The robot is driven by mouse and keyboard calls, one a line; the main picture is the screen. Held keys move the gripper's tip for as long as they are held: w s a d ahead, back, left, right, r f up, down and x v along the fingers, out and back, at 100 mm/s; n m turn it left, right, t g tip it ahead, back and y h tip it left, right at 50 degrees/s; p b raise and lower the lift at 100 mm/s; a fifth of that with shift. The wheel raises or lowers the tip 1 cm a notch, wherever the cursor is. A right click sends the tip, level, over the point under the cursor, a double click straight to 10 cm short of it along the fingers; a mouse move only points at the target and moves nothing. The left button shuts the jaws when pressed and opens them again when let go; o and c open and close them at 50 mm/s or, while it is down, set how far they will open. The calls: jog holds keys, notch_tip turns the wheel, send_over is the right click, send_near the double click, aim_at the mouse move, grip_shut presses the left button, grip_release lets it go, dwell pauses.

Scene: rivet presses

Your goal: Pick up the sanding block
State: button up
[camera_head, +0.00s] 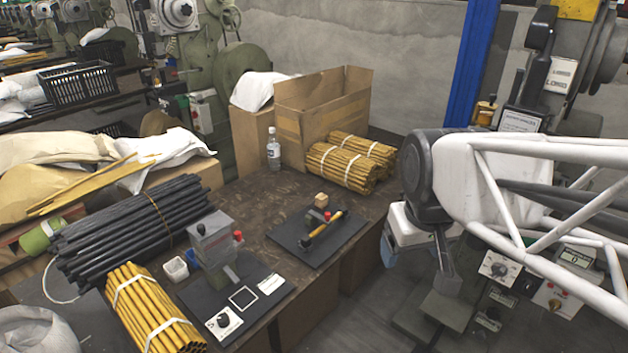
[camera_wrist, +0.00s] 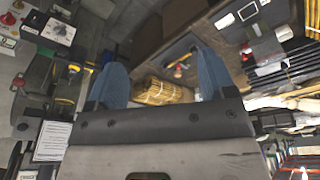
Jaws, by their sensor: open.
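A small tan block (camera_head: 320,199), which looks like the sanding block, sits at the back of a dark mat (camera_head: 290,240) on the brown workbench. Beside it on the mat are a small olive and red item (camera_head: 316,216) and a hammer with a yellow handle (camera_head: 325,228). My gripper (camera_head: 393,258) is off the bench's right side, well apart from the block. In the wrist view my gripper (camera_wrist: 160,62) shows two blue fingers spread wide with nothing held. The mat (camera_wrist: 172,52) shows between and beyond them; the block is too small to make out there.
Bundles of yellow rods (camera_head: 342,167), a cardboard box (camera_head: 325,110) and a clear bottle (camera_head: 273,150) stand at the bench's back. A grey press (camera_head: 213,240), dark rods (camera_head: 130,225) and another yellow bundle (camera_head: 150,310) are left. A control panel (camera_head: 560,275) is right.

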jog(key=w+a+r+n, duration=0.1)
jog(key=w+n, duration=0.6)
jog(key=w, duration=1.2)
jog(key=n+g, duration=0.2)
jog(key=n, duration=1.6)
send_over(322, 197)
notch_tip(322, 197, down, 34)
jog(key=shift+w+f+n, duration=0.15)
jog(key=shift+f+n, duration=0.1)
jog(key=shift+n, duration=0.05)
jog(key=shift+f, duration=0.1)
jog(key=shift+f, duration=1.2)
jog(key=shift+f, duration=0.1)
